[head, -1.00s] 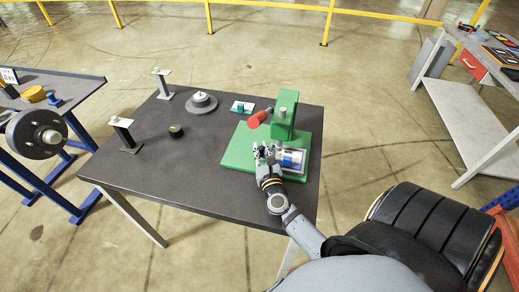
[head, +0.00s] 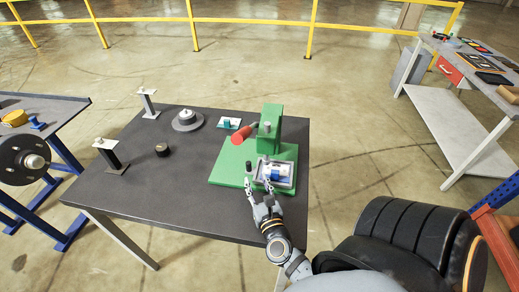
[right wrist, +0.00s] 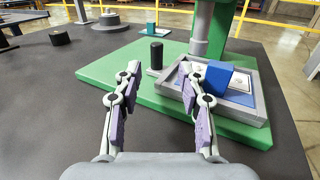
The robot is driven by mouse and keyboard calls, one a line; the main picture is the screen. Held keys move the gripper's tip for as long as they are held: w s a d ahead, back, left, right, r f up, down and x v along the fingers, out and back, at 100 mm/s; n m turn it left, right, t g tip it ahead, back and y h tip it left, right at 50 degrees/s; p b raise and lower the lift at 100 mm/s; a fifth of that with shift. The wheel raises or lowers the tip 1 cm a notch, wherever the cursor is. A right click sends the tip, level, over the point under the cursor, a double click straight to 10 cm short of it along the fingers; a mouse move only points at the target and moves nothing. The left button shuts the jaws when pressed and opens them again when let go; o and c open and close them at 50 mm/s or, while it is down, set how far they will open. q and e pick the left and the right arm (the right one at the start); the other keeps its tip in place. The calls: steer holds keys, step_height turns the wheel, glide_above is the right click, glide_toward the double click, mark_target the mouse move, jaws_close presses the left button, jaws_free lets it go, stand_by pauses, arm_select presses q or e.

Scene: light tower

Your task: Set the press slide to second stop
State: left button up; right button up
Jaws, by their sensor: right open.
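The green press (head: 270,130) stands on a green base plate (head: 225,168) at the table's right side, with a red handle (head: 243,133) pointing left. Its slide is a grey-framed tray (head: 288,182) holding a blue block (head: 274,172) on a white and blue surface; the block also shows in the right wrist view (right wrist: 218,76). A black upright knob (right wrist: 155,54) stands just left of the tray. My right gripper (head: 259,186) is open and empty at the near edge of the plate, its fingers pointing towards the knob and tray (right wrist: 160,70). My left gripper is out of view.
On the dark table (head: 150,195) stand two posts (head: 110,155) (head: 148,103), a black cylinder (head: 162,150), a grey round part (head: 187,120) and a small teal-and-white piece (head: 229,124). The table's front left is clear. A side bench (head: 450,110) stands at right.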

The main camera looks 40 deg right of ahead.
steer(key=shift+v, duration=1.75)
